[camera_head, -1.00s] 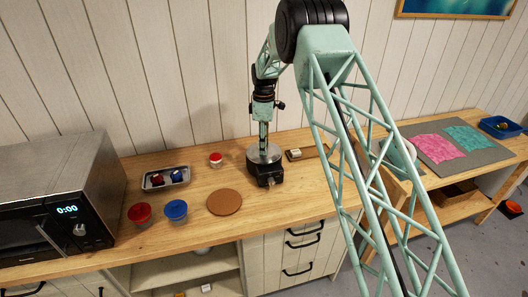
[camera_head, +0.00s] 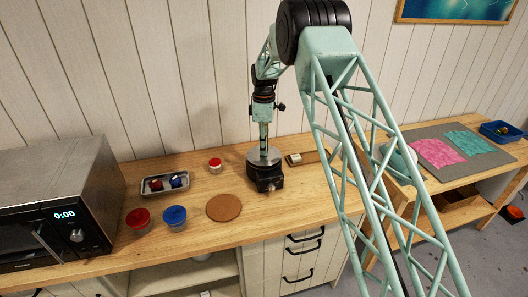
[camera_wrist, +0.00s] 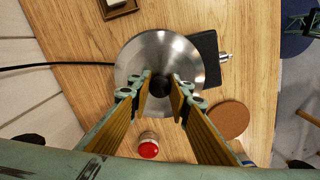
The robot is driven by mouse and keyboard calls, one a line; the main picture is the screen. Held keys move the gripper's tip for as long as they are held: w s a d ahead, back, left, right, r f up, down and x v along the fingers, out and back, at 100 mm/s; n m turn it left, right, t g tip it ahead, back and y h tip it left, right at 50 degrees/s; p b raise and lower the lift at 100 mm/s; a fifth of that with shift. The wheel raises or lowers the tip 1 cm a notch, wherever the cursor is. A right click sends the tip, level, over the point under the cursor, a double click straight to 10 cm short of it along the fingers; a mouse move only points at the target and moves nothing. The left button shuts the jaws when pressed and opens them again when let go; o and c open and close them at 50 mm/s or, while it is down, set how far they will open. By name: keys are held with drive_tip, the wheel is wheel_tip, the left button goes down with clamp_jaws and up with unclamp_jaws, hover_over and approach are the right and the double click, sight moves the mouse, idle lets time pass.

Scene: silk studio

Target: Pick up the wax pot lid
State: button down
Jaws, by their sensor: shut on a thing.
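The wax pot lid (camera_head: 264,156) is a round, shiny metal disc with a dark knob (camera_wrist: 160,86) at its centre. It sits on top of the black wax pot (camera_head: 267,180) on the wooden counter; I see no clear gap between them. My gripper (camera_head: 264,148) points down from above the lid. In the wrist view my gripper (camera_wrist: 161,85) has its two fingers on either side of the knob, shut on it. The lid hides most of the pot below; a black part (camera_wrist: 206,58) with a metal fitting sticks out beside it.
A cork mat (camera_head: 224,207), a red-topped jar (camera_head: 215,165), red (camera_head: 138,219) and blue (camera_head: 174,216) tubs and a metal tray (camera_head: 152,187) stand to the left. A microwave (camera_head: 50,215) is farther left.

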drive_tip(key=shift+s+r, duration=0.15)
drive_tip(key=shift+r, duration=0.4)
drive_tip(key=s+a+b, duration=0.1)
drive_tip(key=s+a, duration=0.3)
drive_tip(key=s, duration=0.2)
drive_tip(key=s+a+r+b, duration=0.1)
drive_tip(key=s+a, duration=0.3)
drive_tip(key=s, duration=0.3)
drive_tip(key=shift+a+r, duration=0.3)
drive_tip(key=shift+a, duration=0.05)
drive_tip(key=shift+s, duration=0.1)
